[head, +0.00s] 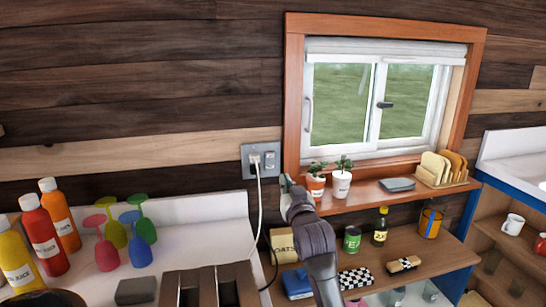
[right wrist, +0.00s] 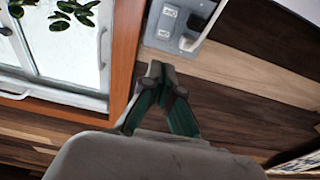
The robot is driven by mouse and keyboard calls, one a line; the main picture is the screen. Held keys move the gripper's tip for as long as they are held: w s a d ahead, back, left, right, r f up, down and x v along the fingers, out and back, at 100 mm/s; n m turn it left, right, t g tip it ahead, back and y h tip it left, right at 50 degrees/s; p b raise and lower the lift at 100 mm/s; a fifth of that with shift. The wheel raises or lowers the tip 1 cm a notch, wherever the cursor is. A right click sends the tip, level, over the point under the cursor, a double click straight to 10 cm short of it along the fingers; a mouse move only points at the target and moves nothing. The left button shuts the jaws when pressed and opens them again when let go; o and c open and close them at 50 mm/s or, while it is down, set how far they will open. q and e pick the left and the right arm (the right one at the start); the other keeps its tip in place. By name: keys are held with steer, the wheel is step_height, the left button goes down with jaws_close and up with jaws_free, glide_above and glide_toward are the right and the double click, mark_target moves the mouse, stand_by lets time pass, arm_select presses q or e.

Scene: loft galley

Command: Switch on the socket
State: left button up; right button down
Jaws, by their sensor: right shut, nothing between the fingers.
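The socket (head: 261,160) is a grey metal plate on the plank wall, left of the window. A white plug with a hanging white cord (head: 259,190) sits in its left part; a small switch (head: 270,158) shows on its right part. My right gripper (head: 286,182) is shut and empty, just below and right of the plate. In the right wrist view the fingertips (right wrist: 165,70) meet below the socket plate (right wrist: 180,25), apart from it in the picture. Whether the switch is up or down is too small to tell. My left gripper is not in view.
Potted plants (head: 316,185) stand on the sill shelf close right of my right gripper. The window frame (head: 292,100) is beside the socket. Coloured glasses (head: 107,248) and bottles (head: 38,233) stand on the white counter at left. The wall left of the socket is clear.

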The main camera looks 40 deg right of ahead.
steer(key=p, duration=0.2)
glide_toward(271, 153)
steer(key=p+x, duration=0.1)
steer(key=x, duration=0.5)
steer(key=shift+w+d+r, duration=0.1)
steer(key=shift+r, duration=0.05)
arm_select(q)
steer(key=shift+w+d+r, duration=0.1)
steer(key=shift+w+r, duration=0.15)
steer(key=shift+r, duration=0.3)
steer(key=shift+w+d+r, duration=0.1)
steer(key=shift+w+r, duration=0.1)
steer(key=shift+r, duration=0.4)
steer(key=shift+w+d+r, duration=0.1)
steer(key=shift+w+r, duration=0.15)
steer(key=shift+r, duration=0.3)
arm_select(e)
steer(key=shift+w+d, duration=0.25)
steer(key=shift+w, duration=0.25)
